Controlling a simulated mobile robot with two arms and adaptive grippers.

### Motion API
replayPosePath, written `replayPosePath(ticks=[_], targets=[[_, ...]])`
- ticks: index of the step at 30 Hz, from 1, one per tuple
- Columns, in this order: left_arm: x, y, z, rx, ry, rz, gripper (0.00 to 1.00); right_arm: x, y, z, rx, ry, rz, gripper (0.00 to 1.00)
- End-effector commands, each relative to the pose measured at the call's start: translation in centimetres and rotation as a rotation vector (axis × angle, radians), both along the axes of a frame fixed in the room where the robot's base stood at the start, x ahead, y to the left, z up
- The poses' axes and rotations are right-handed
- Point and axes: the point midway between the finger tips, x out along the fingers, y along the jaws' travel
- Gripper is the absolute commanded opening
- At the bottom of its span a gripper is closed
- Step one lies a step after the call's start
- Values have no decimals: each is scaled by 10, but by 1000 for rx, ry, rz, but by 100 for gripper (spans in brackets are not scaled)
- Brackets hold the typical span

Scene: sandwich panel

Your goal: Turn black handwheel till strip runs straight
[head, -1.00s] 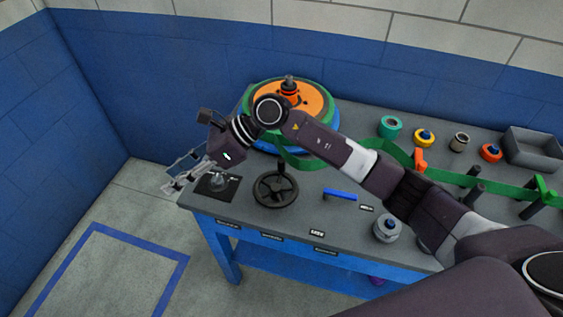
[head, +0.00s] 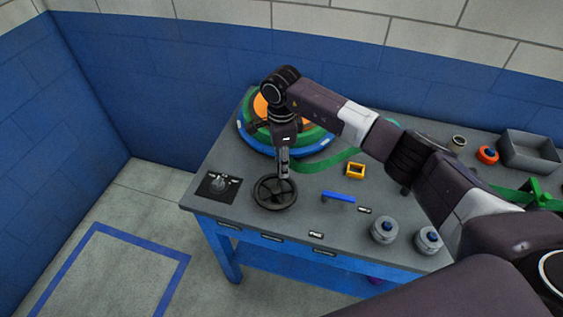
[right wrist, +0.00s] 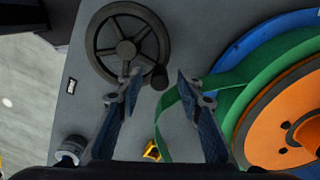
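The black spoked handwheel (head: 275,194) lies flat near the front left of the grey bench. It also shows in the right wrist view (right wrist: 127,49). Its round crank knob (right wrist: 158,77) lies between my right fingertips in that view; I cannot tell whether they touch it. My right gripper (head: 285,172) points down over the wheel's far rim. In the right wrist view the gripper (right wrist: 158,80) is open. The green strip (head: 338,158) leaves the large reel (head: 244,137) and runs right, partly hidden by my arm. My left gripper is out of view.
A dial on a black plate (head: 217,186) sits left of the wheel. A blue handle (head: 338,196), a yellow block (head: 355,170) and two grey weights (head: 385,231) lie to the right. A grey bin (head: 530,152) and green stand (head: 541,193) are farther right.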

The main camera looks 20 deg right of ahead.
Motion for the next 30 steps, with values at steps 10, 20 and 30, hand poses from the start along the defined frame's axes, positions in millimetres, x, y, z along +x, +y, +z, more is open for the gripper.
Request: replayPosePath(ticks=[10,20,30], targets=[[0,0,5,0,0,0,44,0,0,-16,1,-1,1,34],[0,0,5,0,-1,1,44,0,0,-15,1,-1,1,8],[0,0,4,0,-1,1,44,0,-1,-15,1,-1,-11,0]])
